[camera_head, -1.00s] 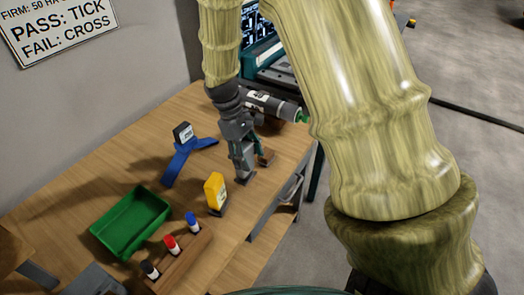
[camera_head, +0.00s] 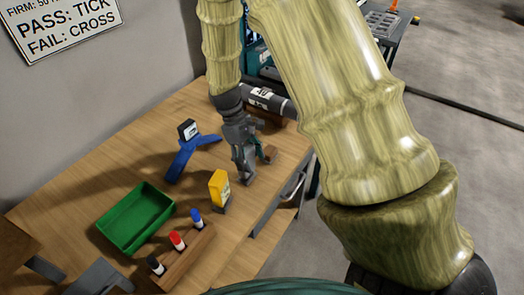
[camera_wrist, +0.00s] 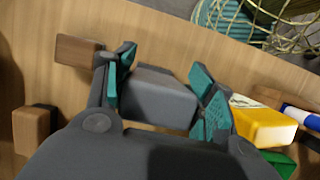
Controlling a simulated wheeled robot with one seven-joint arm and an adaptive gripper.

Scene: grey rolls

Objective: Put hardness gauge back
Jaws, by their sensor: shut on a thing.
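My gripper (camera_wrist: 162,98) is low at the wooden bench, its teal-padded fingers on either side of a dark grey block-like thing (camera_wrist: 155,96). It also shows in the head view (camera_head: 247,172), where its own fingers hide most of that thing. I cannot tell for certain whether the grey thing is the hardness gauge. A yellow device (camera_head: 219,187) with a dark base stands just left of the gripper; it also shows in the wrist view (camera_wrist: 262,124), right of the fingers. A blue forked tool (camera_head: 183,155) with a small display lies further left.
The bench (camera_head: 125,165) also holds a green tray (camera_head: 136,218) and a wooden rack (camera_head: 185,258) with black, red and blue markers. A dark grey roll (camera_head: 262,99) lies behind the gripper. A wooden block (camera_wrist: 78,51) is close to the left finger.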

